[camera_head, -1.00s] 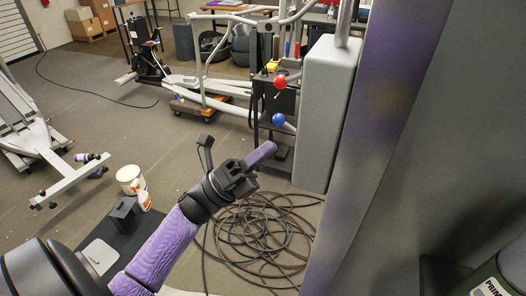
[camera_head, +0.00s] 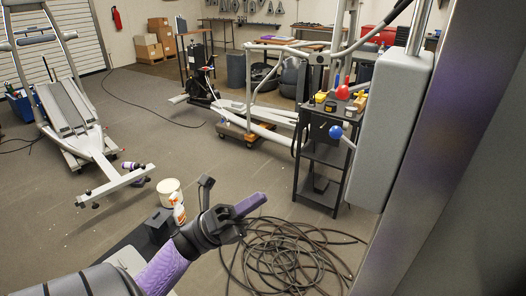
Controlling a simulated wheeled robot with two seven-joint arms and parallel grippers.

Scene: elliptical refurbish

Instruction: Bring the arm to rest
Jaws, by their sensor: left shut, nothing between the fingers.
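My left arm comes in from the lower left, with a purple sleeve-like forearm and a black wrist. My left gripper (camera_head: 249,205) is shut and empty, its purple fingers together and pointing to the upper right. It is in the air, seen against the floor and the upper edge of a coiled black hose (camera_head: 285,262). My right gripper is not in view.
A black shelf cart (camera_head: 322,153) with red and blue knobs stands beside a grey padded post (camera_head: 392,130) at right. A white bucket (camera_head: 169,192) and a spray bottle (camera_head: 179,210) stand near my wrist. Exercise machines stand at left (camera_head: 75,115) and back. Open floor lies mid-left.

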